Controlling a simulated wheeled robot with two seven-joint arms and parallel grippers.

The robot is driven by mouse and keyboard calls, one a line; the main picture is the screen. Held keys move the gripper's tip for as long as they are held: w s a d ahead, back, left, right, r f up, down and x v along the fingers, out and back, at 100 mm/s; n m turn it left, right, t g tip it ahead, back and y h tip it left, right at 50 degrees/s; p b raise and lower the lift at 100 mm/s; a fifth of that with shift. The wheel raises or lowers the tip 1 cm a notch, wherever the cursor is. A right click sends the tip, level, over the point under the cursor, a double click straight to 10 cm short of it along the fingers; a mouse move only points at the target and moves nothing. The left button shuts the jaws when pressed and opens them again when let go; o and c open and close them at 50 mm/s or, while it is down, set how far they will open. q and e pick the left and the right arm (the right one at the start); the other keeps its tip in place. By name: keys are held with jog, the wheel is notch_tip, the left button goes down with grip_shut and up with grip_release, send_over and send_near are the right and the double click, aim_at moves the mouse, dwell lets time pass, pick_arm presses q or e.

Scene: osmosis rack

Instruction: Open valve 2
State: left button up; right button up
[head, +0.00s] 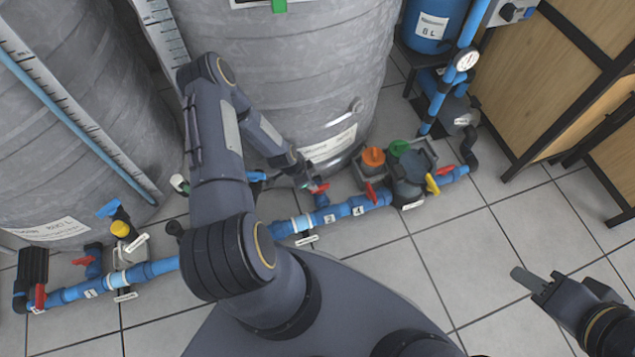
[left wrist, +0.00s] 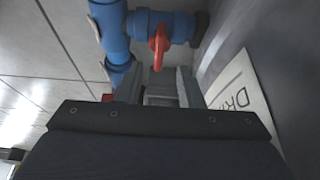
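The blue pipe (head: 342,211) carries a tag marked 2 near a short upright branch with a red valve handle (head: 318,189); I take this as valve 2. A red handle on a blue valve body also shows in the left wrist view (left wrist: 159,45). My left gripper (head: 303,181) is beside this branch, close to the tank. In the left wrist view its two fingers (left wrist: 160,88) stand apart, with the handle just beyond the tips and no clear grip. My right gripper (head: 527,279) hangs over the floor at lower right, away from the pipes; its finger gap is unclear.
A large grey tank (head: 290,70) rises right behind the valve. Orange (head: 373,157) and green (head: 399,147) caps, a red handle (head: 370,192) and a yellow handle (head: 432,184) sit to the right. Another valve group with a yellow knob (head: 120,228) is at left. Tiled floor (head: 480,240) is clear in front.

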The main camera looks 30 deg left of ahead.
aim_at(320, 189)
pick_arm(q)
jog(key=b+x, duration=0.2)
jog(key=x, duration=0.5)
grip_shut()
